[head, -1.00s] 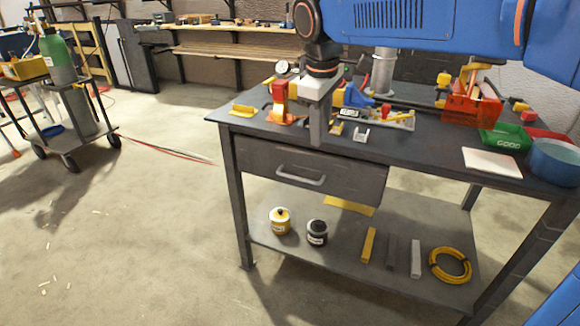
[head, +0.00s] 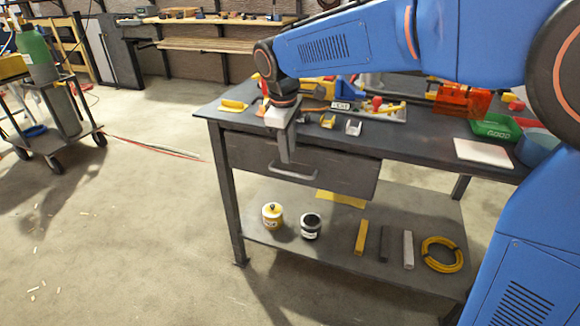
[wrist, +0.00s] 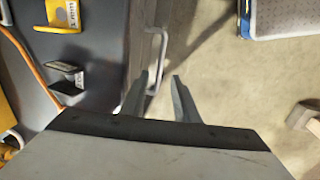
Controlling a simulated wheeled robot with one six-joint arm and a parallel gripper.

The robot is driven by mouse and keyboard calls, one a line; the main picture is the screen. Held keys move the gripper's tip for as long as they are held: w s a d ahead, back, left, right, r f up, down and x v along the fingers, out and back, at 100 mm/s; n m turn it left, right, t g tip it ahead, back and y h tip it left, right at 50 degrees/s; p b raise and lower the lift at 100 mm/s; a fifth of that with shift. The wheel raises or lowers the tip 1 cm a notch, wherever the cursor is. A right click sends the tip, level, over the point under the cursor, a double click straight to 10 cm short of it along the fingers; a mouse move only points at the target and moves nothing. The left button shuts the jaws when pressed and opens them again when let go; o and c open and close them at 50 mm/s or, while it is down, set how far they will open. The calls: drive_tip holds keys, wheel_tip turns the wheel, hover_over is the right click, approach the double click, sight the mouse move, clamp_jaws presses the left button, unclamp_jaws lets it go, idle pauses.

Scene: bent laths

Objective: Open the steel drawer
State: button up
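The steel drawer (head: 345,174) is a dark grey box under the workbench top, and its front looks shut. Its pale bar handle (head: 293,174) sits on the front. The handle (wrist: 161,38) also shows in the wrist view, just beyond the fingertips. My gripper (head: 285,157) hangs in front of the drawer's upper edge, close above the handle. I cannot tell whether a finger touches the handle.
The workbench top (head: 415,141) carries clamps, small brackets, a green tray (head: 494,127) and a white pad (head: 483,153). The lower shelf (head: 330,235) holds two jars, several bars and a yellow coil (head: 441,254). The floor (head: 150,240) in front is mostly clear.

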sight(290, 166)
drive_tip(key=f, duration=0.2)
drive_tip(key=w+f, duration=0.1)
drive_tip(key=f, duration=0.4)
drive_tip(key=shift+w+d+f, duration=0.1)
drive_tip(key=shift+w+d, duration=0.05)
drive_tip(key=shift+d, duration=0.1)
clamp_jaws()
